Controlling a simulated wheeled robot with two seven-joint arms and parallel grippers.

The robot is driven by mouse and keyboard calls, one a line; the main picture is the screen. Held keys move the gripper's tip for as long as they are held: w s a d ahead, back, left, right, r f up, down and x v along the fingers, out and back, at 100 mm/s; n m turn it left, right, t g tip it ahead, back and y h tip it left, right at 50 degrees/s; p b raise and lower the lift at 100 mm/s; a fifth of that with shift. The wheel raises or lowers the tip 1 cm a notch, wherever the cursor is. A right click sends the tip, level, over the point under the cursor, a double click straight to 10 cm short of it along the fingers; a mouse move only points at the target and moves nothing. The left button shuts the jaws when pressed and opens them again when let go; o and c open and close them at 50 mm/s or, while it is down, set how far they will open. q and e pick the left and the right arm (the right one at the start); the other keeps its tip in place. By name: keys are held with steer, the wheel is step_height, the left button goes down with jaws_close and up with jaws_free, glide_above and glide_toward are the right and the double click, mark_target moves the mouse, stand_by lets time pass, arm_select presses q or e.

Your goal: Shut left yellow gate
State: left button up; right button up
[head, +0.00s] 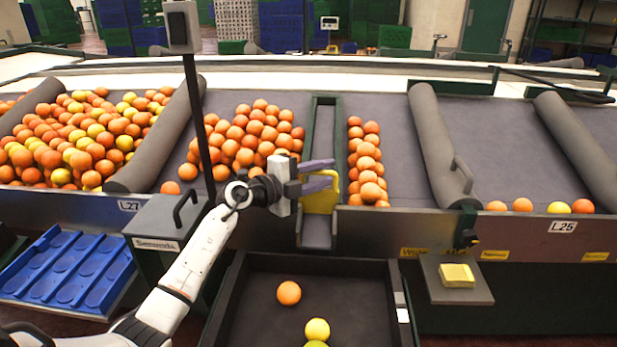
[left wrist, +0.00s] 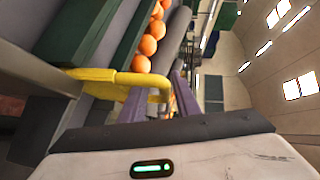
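The yellow gate (head: 319,203) stands at the front end of a narrow green-walled channel, between two groups of oranges. Its yellow handle also shows in the left wrist view (left wrist: 112,79). My left gripper (head: 322,174) is at the top of the gate, its two purple fingers apart. In the left wrist view the fingers (left wrist: 157,101) stand on either side of the rounded end of the handle. I cannot tell whether either finger touches it. My right gripper is in neither view.
Oranges (head: 262,128) lie left of the channel and more (head: 365,160) lie right of it. A dark bin (head: 262,310) with a few fruits stands below. A black pole (head: 198,110) rises left of my gripper. Grey rollers (head: 440,140) divide the belt.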

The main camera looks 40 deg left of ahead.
arm_select(q)
steer(key=v, duration=0.8)
steer(key=shift+p, duration=0.35)
steer(key=shift+s, duration=0.1)
